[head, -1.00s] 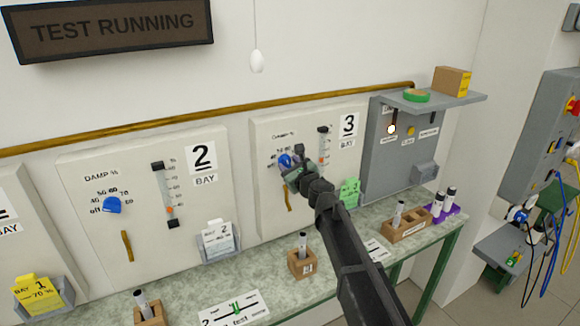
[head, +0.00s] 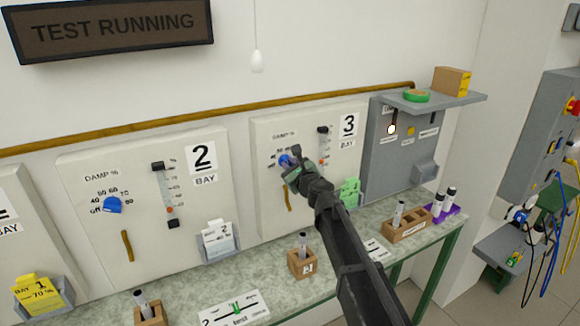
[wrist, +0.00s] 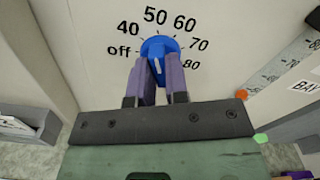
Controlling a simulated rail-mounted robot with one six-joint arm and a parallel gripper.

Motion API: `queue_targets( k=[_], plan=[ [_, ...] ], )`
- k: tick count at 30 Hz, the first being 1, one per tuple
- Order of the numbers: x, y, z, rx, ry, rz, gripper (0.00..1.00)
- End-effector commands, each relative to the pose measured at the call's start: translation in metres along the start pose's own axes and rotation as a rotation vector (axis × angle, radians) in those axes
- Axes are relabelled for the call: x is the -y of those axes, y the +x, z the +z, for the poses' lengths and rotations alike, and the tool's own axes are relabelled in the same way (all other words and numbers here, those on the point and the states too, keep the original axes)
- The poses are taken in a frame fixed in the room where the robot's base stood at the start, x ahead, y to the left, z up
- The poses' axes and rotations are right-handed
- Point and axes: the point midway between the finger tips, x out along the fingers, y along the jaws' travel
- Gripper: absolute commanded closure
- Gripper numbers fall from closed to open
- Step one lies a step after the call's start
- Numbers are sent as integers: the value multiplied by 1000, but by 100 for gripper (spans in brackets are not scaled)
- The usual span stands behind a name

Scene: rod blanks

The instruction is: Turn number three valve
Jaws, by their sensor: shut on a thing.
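The bay 3 valve is a blue round knob (wrist: 158,46) on the bay 3 panel (head: 265,140). In the wrist view a dial marked off, 40, 50, 60, 70 and 80 runs around it. A white mark on the knob shows between the fingers, low on its face; which number it points to I cannot tell for certain. My gripper (wrist: 160,75) has its two purple fingers on either side of the knob and is shut on it. In the head view the knob (head: 285,160) is partly hidden by my gripper (head: 292,165).
A gauge (head: 323,145) and the bay 3 sign (head: 348,125) are right of the knob. A green item (head: 350,192) stands near the panel's lower right. The bench below holds a wooden block with a vial (head: 302,262) and a wooden rack (head: 408,226).

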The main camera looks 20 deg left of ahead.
Motion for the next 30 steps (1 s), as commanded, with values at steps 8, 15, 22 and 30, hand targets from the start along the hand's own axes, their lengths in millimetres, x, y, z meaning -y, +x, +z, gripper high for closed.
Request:
queue_targets(
  k=[8, 15, 22, 30],
  plan=[
    [-1, 0, 0, 0, -201, 0, 100],
    [-1, -1, 0, 0, -428, 0, 100],
    [-2, -1, -1, 0, -647, 0, 100],
    [-2, -1, -1, 0, -903, 0, 100]
  ],
)
